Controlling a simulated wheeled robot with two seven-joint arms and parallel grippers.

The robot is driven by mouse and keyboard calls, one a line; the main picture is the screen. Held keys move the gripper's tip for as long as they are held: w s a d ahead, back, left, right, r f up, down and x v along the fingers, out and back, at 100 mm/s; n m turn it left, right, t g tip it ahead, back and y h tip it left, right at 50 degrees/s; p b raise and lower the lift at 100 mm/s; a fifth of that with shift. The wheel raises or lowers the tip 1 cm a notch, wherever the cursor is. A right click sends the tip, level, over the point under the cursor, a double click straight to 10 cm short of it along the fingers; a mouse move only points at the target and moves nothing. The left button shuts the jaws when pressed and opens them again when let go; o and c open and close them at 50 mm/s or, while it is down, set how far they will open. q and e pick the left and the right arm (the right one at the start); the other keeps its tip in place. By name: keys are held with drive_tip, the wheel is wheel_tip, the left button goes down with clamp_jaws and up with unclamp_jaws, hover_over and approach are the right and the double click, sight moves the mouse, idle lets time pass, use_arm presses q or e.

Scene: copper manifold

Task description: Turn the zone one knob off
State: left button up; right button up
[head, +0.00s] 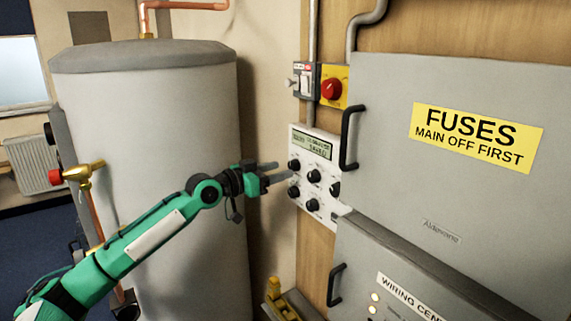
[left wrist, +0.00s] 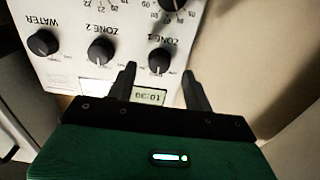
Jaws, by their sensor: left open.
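The zone one knob (head: 294,164) is a small black dial at the upper left of the white control panel (head: 326,210), just below its display. In the left wrist view the panel appears upside down, and the ZONE 1 knob (left wrist: 159,61) shows between the fingertips of my left gripper (left wrist: 160,72). In the head view my left gripper (head: 285,169) is open, with its fingers pointing right at the panel's left edge. The fingers appear spread to either side of the knob; I cannot tell whether they touch it. The knob's exact setting is too small to read.
ZONE 2 (left wrist: 101,51) and WATER (left wrist: 43,43) knobs sit beside it, with other dials in a second row. A red rotary switch (head: 331,89) is above. The grey fuse box (head: 450,190) with its black handle (head: 349,138) is right; a grey tank (head: 150,120) is left.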

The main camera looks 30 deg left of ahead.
sight(291, 167)
use_arm(q)
drive_tip(key=shift+p+x, duration=0.5)
drive_tip(key=shift+x, duration=1)
drive_tip(key=c, duration=1)
